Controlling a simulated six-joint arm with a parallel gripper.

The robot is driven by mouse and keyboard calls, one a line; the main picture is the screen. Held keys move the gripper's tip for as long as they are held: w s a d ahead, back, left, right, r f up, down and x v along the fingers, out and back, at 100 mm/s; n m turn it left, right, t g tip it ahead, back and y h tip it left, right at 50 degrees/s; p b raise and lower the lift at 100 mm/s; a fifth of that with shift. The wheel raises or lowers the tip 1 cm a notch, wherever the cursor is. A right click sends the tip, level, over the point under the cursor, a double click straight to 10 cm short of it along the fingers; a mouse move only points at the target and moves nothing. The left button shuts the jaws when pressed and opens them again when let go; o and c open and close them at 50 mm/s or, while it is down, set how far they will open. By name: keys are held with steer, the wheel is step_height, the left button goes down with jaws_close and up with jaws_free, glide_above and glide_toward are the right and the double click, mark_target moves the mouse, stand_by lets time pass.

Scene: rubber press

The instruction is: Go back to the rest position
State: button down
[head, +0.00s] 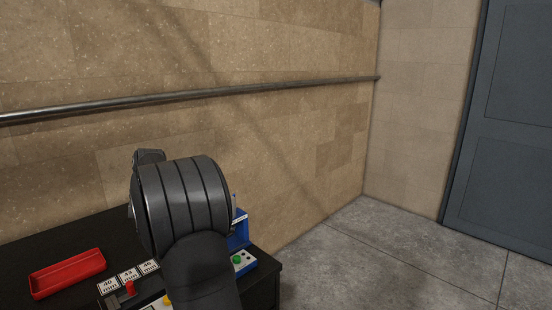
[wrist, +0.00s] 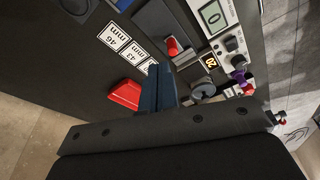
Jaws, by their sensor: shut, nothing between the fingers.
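My gripper (wrist: 160,70) shows in the wrist view as two dark blue fingers side by side. They are shut with nothing between them, above the black table. In the head view my own dark arm stands in front of the table's middle, and the fingers cannot be made out there. A red tray (head: 67,274) lies at the left of the table; in the wrist view it is a red shape (wrist: 125,95) just left of the fingers.
The black table (head: 70,243) carries size labels (head: 129,274) in mm, a red knob (head: 130,288) and a blue device with a green button (head: 238,260). The wrist view shows a panel with a display (wrist: 212,16) and a purple knob (wrist: 238,76). A wall (head: 280,140) stands behind; floor (head: 370,260) is clear at right.

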steer(key=a+r+n, duration=0.1)
steer(key=a+r+n+h, duration=0.1)
steer(key=n, duration=0.1)
steer(key=r+n+h, duration=0.1)
steer(key=shift+s+a+n+t, duration=0.3)
steer(key=shift+a+t, duration=0.1)
steer(key=shift+f, duration=0.1)
stand_by(2.8)
